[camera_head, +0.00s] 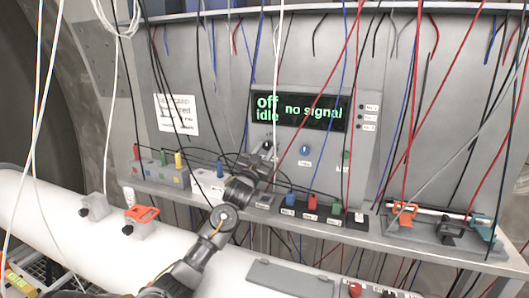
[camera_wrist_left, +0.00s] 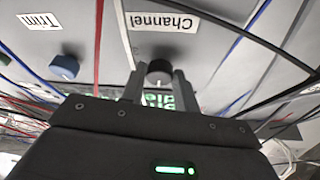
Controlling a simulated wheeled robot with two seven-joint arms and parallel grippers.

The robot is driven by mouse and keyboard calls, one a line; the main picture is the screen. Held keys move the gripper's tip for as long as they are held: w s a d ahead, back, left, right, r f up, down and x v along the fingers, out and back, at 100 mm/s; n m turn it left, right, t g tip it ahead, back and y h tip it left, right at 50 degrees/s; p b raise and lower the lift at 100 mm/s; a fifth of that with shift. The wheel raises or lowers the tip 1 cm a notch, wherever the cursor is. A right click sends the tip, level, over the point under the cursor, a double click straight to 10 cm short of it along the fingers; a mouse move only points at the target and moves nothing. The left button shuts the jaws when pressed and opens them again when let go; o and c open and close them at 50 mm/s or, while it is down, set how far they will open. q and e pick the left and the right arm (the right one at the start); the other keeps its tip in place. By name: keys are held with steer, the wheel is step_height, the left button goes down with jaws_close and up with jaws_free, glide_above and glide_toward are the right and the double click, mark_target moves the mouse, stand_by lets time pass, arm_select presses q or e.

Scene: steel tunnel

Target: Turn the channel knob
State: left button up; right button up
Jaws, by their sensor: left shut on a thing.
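The channel knob (camera_wrist_left: 158,72) is a dark round knob below the upside-down "Channel" label in the left wrist view. My left gripper (camera_wrist_left: 158,88) has its two fingers on either side of the knob and is shut on it. In the head view my left gripper (camera_head: 264,150) reaches up to the grey panel (camera_head: 328,163), below the left end of the green-lit display (camera_head: 300,110). The display reads "off", "idle" and "no signal". My gripper mostly hides the knob there. My right gripper is not in view.
Many thin wires hang in front of the panel. A ledge with blue (camera_head: 290,197) and red (camera_head: 312,201) parts runs below. A white pipe (camera_head: 60,225) crosses the front.

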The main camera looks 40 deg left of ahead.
arm_select(q)
steer(key=shift+a+m, duration=0.1)
steer(key=shift+m, duration=0.2)
steer(key=m+h, duration=0.2)
steer(key=m, duration=0.1)
steer(key=shift+a+r+m+b, duration=0.1)
steer(key=shift+a+m+b, duration=0.05)
steer(key=shift+m+b, duration=0.25)
steer(key=shift+s+a+r+m+g+h+b, duration=0.15)
steer(key=shift+m+h, duration=0.3)
steer(key=shift+m, duration=0.5)
steer(key=shift+w+d+m+g+h+b, duration=0.15)
steer(key=shift+m+h, duration=0.25)
steer(key=shift+m, duration=0.5)
steer(key=shift+s+a+r+m+g+h, duration=0.15)
steer(key=shift+m+h, duration=0.3)
steer(key=shift+m, duration=0.5)
steer(key=shift+f, duration=0.1)
steer(key=o, duration=1)
steer(key=shift+f, duration=0.1)
steer(key=shift+c, duration=0.2)
